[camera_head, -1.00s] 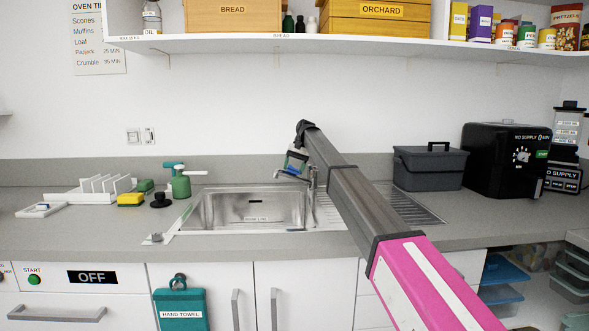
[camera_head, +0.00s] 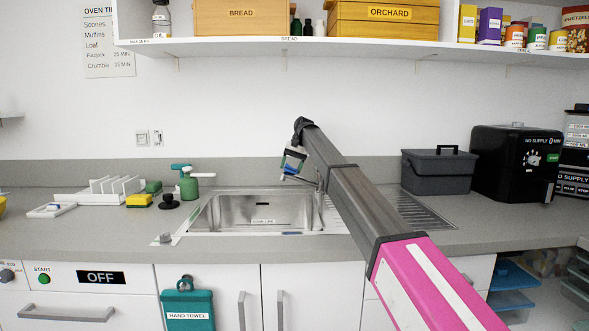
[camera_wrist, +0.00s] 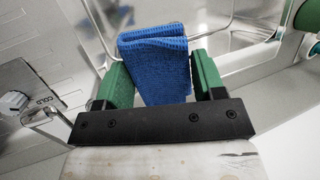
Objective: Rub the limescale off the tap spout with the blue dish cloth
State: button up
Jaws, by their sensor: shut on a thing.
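My gripper (camera_head: 291,163) is over the right part of the sink, just left of the tap (camera_head: 319,181). In the wrist view my gripper (camera_wrist: 160,78) has its green fingers closed on the folded blue dish cloth (camera_wrist: 156,65), which stands up between them. My arm hides much of the tap. A thin bent chrome tube passes beyond the cloth in the wrist view; I cannot tell whether it is the spout or whether the cloth touches it. No limescale can be made out.
The steel sink (camera_head: 200,215) is set in the grey worktop. A green spray bottle (camera_head: 189,187), yellow sponge (camera_head: 139,201) and white rack (camera_head: 70,196) stand left. A grey lidded bin (camera_head: 432,180) and black appliance (camera_head: 505,170) stand right. A shelf (camera_head: 300,46) hangs above.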

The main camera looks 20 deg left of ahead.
aim_at(302, 178)
jog(key=shift+s+a, duration=0.1)
jog(key=shift+s, duration=0.15)
jog(key=shift+w+d+f, duration=0.25)
jog(key=shift+w+d, duration=0.05)
jog(key=shift+w, duration=0.3)
jog(key=shift+w+d+f, duration=0.25)
jog(key=shift+w, duration=0.35)
jog(key=shift+w+d+f, duration=0.25)
jog(key=shift+w+d, duration=0.05)
jog(key=shift+w, duration=0.3)
jog(key=shift+w+d+f, duration=0.3)
jog(key=shift+w+f, duration=0.1)
jog(key=shift+w, duration=0.1)
jog(key=shift+w+d+f, duration=0.25)
jog(key=shift+w+f, duration=0.1)
jog(key=shift+w, duration=0.15)
jog(key=shift+v, duration=1.55)
jog(key=shift+a+f, duration=0.1)
jog(key=shift+s+f, duration=0.1)
jog(key=shift+f, duration=0.05)
